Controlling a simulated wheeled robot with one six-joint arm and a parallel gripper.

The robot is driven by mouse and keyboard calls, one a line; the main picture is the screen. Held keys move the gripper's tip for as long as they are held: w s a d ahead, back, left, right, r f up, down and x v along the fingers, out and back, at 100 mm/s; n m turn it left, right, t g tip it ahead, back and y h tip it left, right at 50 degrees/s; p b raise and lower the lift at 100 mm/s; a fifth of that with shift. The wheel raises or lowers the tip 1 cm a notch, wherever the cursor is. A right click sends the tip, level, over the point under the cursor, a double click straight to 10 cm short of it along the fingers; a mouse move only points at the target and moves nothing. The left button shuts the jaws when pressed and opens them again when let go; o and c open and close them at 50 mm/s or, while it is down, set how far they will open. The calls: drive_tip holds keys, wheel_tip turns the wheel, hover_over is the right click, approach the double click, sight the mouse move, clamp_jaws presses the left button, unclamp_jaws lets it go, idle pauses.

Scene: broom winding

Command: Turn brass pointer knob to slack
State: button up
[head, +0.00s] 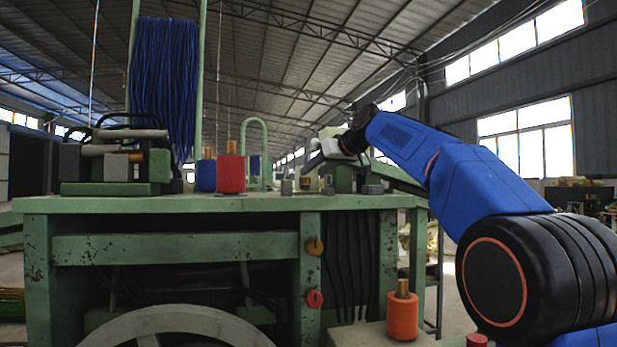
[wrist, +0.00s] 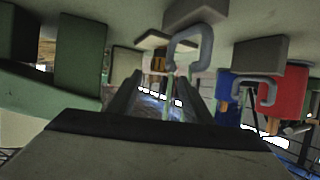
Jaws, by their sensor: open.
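The brass pointer knob (head: 314,246) is on the front of the green bench's right-hand post, below the table top, with a dark pointer mark on its face. The mark's exact direction is too small to read. I cannot make the knob out in the wrist view. My gripper (head: 318,158) is above the bench top, higher than the knob and well apart from it. It is open, and its dark fingers (wrist: 168,98) show in the wrist view with nothing clearly between them.
A red knob (head: 314,298) sits below the brass one. The green bench (head: 130,204) carries a red spool (head: 231,174), a blue spool (head: 206,175) and small metal fittings. An orange spool (head: 402,318) stands low at right. A pale wheel (head: 180,322) is underneath.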

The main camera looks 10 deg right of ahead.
drive_tip(key=v, duration=1)
drive_tip(key=shift+s+d, duration=0.2)
drive_tip(key=shift+s, duration=0.1)
